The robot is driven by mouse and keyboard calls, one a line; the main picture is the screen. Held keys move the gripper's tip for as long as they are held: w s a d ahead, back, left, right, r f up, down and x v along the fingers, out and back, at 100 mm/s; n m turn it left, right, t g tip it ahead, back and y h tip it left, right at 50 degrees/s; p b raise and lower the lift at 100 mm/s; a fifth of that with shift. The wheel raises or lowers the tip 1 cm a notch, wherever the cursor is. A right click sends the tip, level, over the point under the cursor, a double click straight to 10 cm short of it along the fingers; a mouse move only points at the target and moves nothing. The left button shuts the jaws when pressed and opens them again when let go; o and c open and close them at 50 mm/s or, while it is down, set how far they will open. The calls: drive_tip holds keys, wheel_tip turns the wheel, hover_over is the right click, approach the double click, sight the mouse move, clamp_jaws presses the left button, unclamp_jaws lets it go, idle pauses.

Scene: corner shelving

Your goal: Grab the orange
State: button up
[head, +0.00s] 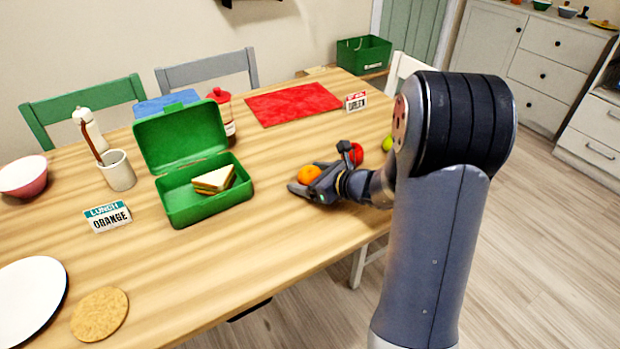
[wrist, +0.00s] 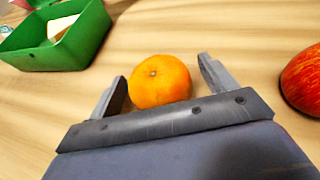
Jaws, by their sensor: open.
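The orange (head: 309,174) sits on the wooden table, right of the green lunchbox. In the wrist view the orange (wrist: 159,81) lies between the two open fingers of my gripper (wrist: 160,88), nearer the left finger. A gap shows between the orange and the right finger; whether the left finger touches it I cannot tell. In the head view my gripper (head: 311,181) is low at the table, and my arm hides part of it.
The open green lunchbox (head: 178,213) holds a sandwich (head: 214,180); a card (head: 107,216) reading "LUNCH ORANGE" stands beside it. A red apple (wrist: 304,80) lies right of my gripper. Front table space is clear.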

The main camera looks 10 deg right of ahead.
drive_tip(key=c, duration=1.1)
drive_tip(key=shift+r, duration=0.15)
